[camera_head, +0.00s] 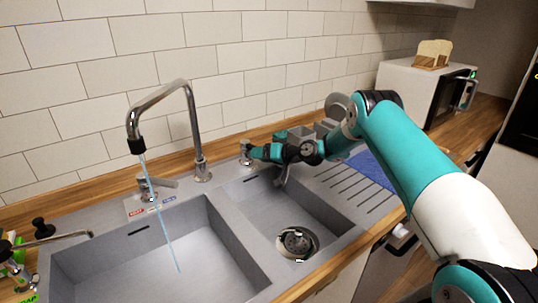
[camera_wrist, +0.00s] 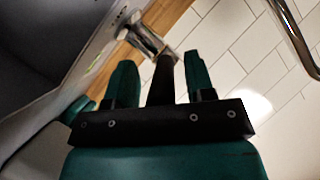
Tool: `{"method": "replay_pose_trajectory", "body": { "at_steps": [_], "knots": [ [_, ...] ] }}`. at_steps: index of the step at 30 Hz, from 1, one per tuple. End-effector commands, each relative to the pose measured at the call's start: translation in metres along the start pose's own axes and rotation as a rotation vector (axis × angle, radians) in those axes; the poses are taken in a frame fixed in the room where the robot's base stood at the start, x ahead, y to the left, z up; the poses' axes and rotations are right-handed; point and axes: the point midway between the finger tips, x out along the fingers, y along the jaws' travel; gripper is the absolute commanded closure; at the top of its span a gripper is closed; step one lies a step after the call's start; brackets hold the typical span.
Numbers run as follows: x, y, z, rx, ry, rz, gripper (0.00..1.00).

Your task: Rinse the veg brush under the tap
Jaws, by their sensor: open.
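The chrome tap (camera_head: 190,115) arches over the left basin, and a thin stream of water (camera_head: 158,210) runs from its black nozzle into the basin. A chrome tap handle (camera_head: 246,150) stands to the right of the tap's base. My gripper (camera_head: 256,152) is right beside that handle; its two teal fingers (camera_wrist: 160,78) are apart in the wrist view. A chrome fitting (camera_wrist: 148,42) shows just beyond the fingertips there. A dark bar shows between the fingers; I cannot tell what it is. I cannot make out the veg brush in either view.
A second chrome handle (camera_head: 147,187) stands left of the tap. The right basin (camera_head: 265,215) has a drain strainer (camera_head: 298,242). A soap bottle (camera_head: 15,265) is at the far left. Grey containers and a blue mat (camera_head: 372,168) are at the draining board. A white appliance (camera_head: 415,85) stands behind my arm.

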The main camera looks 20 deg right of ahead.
Motion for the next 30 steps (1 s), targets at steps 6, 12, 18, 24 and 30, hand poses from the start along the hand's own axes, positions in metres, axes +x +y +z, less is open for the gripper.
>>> {"method": "replay_pose_trajectory", "body": {
  "at_steps": [6, 12, 18, 24, 30],
  "knots": [
    [-0.023, 0.001, 0.0, 0.002, 0.001, 0.002, 0.51],
    [-0.072, 0.003, 0.001, 0.003, 0.003, 0.004, 0.51],
    [-0.123, 0.004, 0.001, 0.001, 0.004, 0.004, 0.51],
    [-0.159, 0.003, -0.001, 0.001, 0.003, 0.003, 0.51],
    [-0.172, 0.001, -0.001, -0.001, 0.002, 0.001, 0.51]
  ]
}}
